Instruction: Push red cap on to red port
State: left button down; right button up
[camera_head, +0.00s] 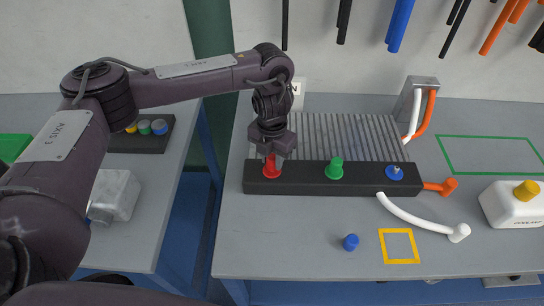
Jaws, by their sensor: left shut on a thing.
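The red port (265,174) is at the left end of a black block (305,184) on the grey bench. My left gripper (271,157) points down right above it and is shut on the red cap (270,164). The cap is at the port; I cannot tell whether it is fully seated. A green cap (336,168) stands on the green port in the middle of the block. The blue port (395,172) at the right end is uncapped. A blue cap (350,242) lies on the bench in front. My right gripper is out of view.
A ribbed plate (350,135) lies behind the block. White and orange hoses (415,215) run at the right, near a white container with a yellow cap (515,205). Yellow (400,262) and green outlines mark the bench. A second bench (160,200) stands left across a gap.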

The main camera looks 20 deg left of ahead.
aim_at(272, 157)
pick_arm(q)
jog(key=shift+f+b, duration=0.45)
jog(key=shift+f, duration=0.1)
jog(key=c, duration=1)
grip_release()
notch_tip(272, 157, up, 8)
jog(key=shift+f, duration=0.15)
jog(key=shift+f, duration=0.1)
